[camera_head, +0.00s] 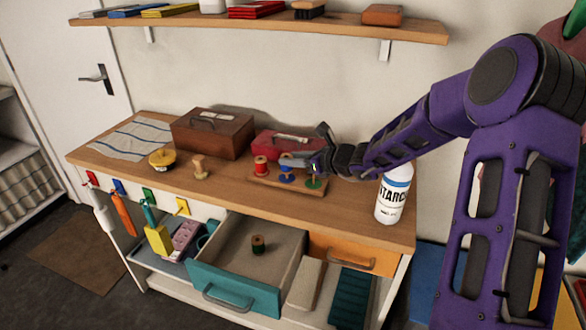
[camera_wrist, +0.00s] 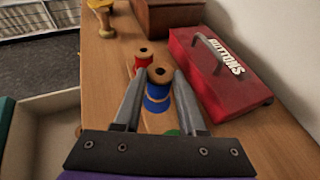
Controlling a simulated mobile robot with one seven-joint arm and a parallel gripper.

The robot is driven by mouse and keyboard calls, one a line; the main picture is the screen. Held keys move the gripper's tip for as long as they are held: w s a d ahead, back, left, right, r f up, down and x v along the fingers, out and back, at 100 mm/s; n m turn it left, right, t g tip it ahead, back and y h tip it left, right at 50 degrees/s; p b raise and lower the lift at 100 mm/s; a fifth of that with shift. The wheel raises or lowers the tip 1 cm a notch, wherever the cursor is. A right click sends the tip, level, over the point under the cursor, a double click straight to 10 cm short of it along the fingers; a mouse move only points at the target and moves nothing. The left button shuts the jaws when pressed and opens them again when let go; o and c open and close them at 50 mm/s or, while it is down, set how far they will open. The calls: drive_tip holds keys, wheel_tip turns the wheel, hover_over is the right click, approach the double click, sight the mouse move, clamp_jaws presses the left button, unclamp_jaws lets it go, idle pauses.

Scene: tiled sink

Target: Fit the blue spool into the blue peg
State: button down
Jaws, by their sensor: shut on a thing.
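The blue spool (camera_wrist: 158,90) stands upright between my fingertips in the wrist view, its wooden top and hole facing up. In the head view the blue spool (camera_head: 287,160) is at the middle of the wooden peg board (camera_head: 262,181), directly above the blue base (camera_head: 286,178) of the blue peg. My gripper (camera_head: 301,163) is shut on it, reaching in from the right. The spool and fingers hide the blue peg, so I cannot tell how far the spool is down on it. My gripper also shows in the wrist view (camera_wrist: 158,77).
A red spool (camera_head: 261,166) stands on the board's left end, close beside the blue one. The green peg (camera_head: 313,182) is bare at the right. A red buttons box (camera_head: 273,143) lies behind. A starch bottle (camera_head: 393,196) stands right.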

drive_tip(key=shift+f, duration=1.15)
drive_tip(key=shift+f+b, duration=0.15)
drive_tip(key=shift+b, duration=0.15)
drive_tip(key=shift+c, duration=2.4)
unclamp_jaws()
drive_tip(key=shift+s+d+r, duration=0.1)
drive_tip(key=shift+d+r, duration=0.05)
drive_tip(key=shift+r, duration=0.15)
drive_tip(key=p+v, duration=0.1)
drive_tip(key=v, duration=1)
drive_tip(key=shift+s+d+p, duration=0.2)
drive_tip(key=shift+p, duration=0.15)
